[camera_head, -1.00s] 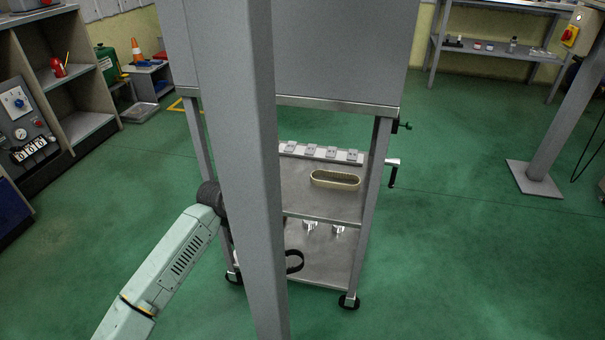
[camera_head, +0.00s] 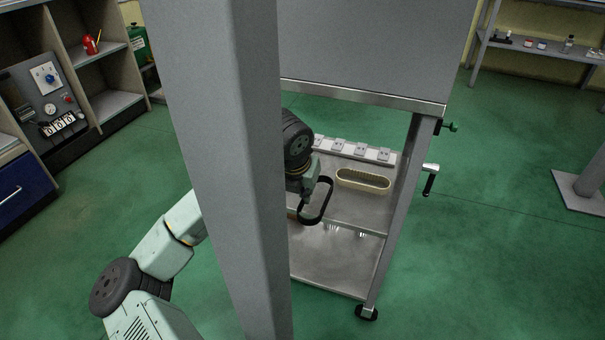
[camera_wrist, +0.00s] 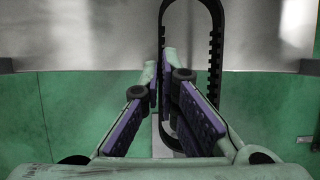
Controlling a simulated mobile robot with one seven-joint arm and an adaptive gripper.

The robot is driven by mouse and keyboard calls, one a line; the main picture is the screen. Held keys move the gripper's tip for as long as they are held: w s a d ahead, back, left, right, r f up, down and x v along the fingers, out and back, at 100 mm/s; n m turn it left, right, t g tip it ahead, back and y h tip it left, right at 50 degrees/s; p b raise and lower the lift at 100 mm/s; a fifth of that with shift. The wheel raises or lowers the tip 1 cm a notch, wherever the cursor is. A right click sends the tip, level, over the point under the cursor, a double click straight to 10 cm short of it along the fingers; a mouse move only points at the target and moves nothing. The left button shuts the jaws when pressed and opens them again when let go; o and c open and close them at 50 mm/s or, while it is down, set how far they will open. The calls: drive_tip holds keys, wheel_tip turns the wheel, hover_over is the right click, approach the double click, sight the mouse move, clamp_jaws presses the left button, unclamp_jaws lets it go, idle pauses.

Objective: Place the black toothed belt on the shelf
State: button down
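The black toothed belt (camera_head: 328,200) hangs as a long loop at the front edge of the rack's middle shelf (camera_head: 345,211), in the head view. In the wrist view the belt (camera_wrist: 216,62) reaches over the grey shelf surface (camera_wrist: 80,38), its teeth facing inward. My gripper (camera_wrist: 161,72) is closed with its fingertips on the belt's left strand. In the head view my gripper (camera_head: 303,205) is partly hidden beside the belt. I cannot tell whether the belt touches the shelf.
A cream belt (camera_head: 363,181) lies on the middle shelf, with a row of light blocks (camera_head: 355,149) behind it. A lower shelf (camera_head: 335,262) is below. A grey post (camera_head: 220,150) blocks much of the head view. A crank handle (camera_head: 430,180) sticks out right.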

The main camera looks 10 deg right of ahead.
drive_tip(key=w, duration=0.7)
drive_tip(key=w+f, duration=0.1)
drive_tip(key=w, duration=0.2)
drive_tip(key=shift+w, duration=0.35)
drive_tip(key=shift+a+f, duration=0.1)
drive_tip(key=shift+f, duration=1.75)
drive_tip(key=shift+f, duration=0.4)
drive_tip(key=c, duration=1.8)
unclamp_jaws()
drive_tip(key=shift+f, duration=0.15)
